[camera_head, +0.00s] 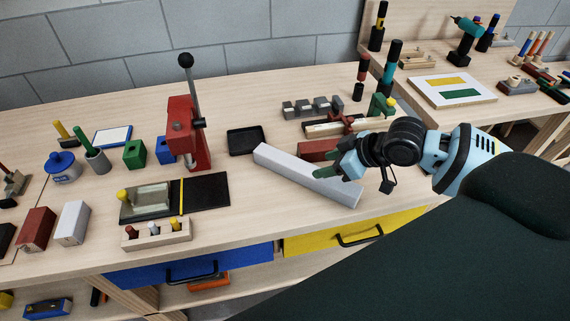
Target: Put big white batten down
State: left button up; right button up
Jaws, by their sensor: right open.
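The big white batten (285,168) is a long pale grey-white bar. It lies slantwise on the wooden bench top, its near right end close to the front edge above the yellow drawer. My right gripper (338,160) comes in from the right and is open over the right half of the batten. One green fingertip shows against the batten's top. I cannot tell whether it touches. My left gripper is not in view.
A dark red block (316,150) lies just behind the batten. A black tray (246,141) and a red lever press (187,135) stand to the left. A black board (206,193) lies left of the batten, with bare bench between. Wooden clamps (340,126) lie behind my gripper.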

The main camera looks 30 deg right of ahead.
aim_at(307, 168)
jog(key=shift+w+a, duration=0.35)
jog(key=shift+w, duration=0.2)
jog(key=shift+s+d, duration=0.1)
jog(key=shift+s, duration=0.1)
jog(key=shift+x, duration=3.9)
jog(key=shift+s+d+f, duration=0.1)
jog(key=shift+s, duration=0.05)
jog(key=c, duration=0.9)
